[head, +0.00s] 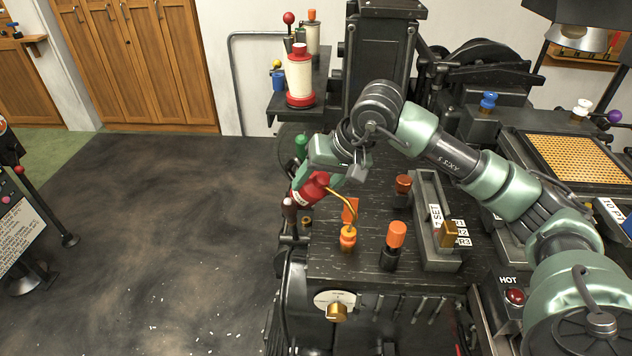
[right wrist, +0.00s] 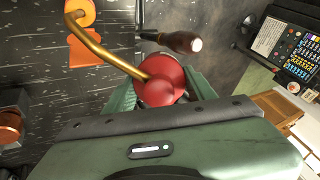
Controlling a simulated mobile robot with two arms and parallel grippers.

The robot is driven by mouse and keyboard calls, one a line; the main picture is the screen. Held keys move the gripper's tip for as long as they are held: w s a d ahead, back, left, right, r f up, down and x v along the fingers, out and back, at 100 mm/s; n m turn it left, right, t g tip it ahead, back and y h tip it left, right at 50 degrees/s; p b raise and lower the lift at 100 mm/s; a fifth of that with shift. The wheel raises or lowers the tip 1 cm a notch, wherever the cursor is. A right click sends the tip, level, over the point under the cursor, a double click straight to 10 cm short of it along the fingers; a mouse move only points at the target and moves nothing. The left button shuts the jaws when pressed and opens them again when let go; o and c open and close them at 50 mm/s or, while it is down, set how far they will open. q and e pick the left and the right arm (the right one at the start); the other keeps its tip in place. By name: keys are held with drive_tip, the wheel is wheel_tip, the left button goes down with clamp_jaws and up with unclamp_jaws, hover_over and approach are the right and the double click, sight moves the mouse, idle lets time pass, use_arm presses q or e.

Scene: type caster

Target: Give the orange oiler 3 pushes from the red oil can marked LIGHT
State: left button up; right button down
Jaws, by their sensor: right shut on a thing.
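My right gripper (head: 326,174) is shut on the red oil can (head: 311,191) and holds it tilted above the black bench. A LIGHT marking cannot be read on it. The can's thin brass spout curves down to the orange oiler (head: 348,239), its tip at or just over the oiler's top; contact cannot be told. An orange flap (head: 350,210) stands beside the oiler. In the right wrist view the red can (right wrist: 162,80) sits between the fingers, and its spout reaches the orange oiler (right wrist: 80,12) at upper left. My left gripper is out of view.
An orange-capped oiler (head: 396,235) and a brown-orange capped one (head: 403,184) stand to the right, next to a grey tray with a brass block (head: 448,235). A dark wooden handle (head: 290,208) is left of the can. A red-and-cream can (head: 300,75) stands on the rear shelf.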

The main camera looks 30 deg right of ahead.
drive_tip(key=shift+f+b, duration=0.35)
drive_tip(key=shift+f, duration=0.05)
drive_tip(key=shift+r, duration=0.15)
drive_tip(key=shift+r+p, duration=0.6)
drive_tip(key=shift+r, duration=0.4)
drive_tip(key=shift+r+p, duration=1.45)
drive_tip(key=shift+r, duration=1.1)
drive_tip(key=shift+f, duration=0.1)
